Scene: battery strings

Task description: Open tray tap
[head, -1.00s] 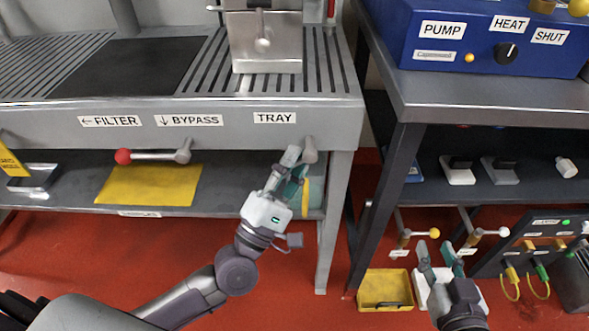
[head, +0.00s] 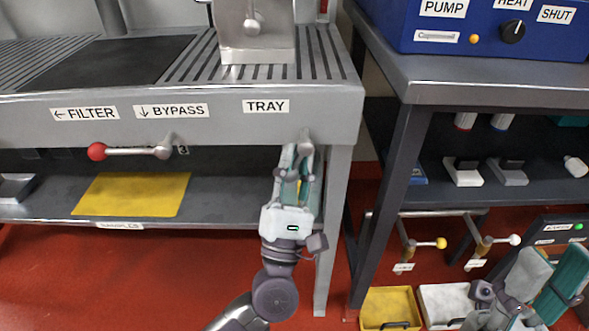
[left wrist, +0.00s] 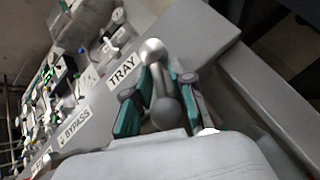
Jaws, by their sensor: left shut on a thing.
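The tray tap (head: 304,138) sits under the TRAY label (head: 266,106), at the right end of the bench front. In the left wrist view, the tap (left wrist: 152,52) shows a round grey pivot, a short lever and a dark ball knob (left wrist: 165,113). My left gripper (head: 297,160) is shut on the lever, with its teal-padded fingers on either side. In the head view, the fingers hide most of the lever, which points down from the pivot. My right gripper (head: 548,278) is open and empty at the lower right.
The bypass tap (head: 130,151) has a red knob and points left. A yellow mat (head: 130,194) lies on the shelf below. A bench leg (head: 333,235) stands just right of my left gripper. Yellow (head: 388,308) and white (head: 446,303) bins sit on the floor beside my right gripper.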

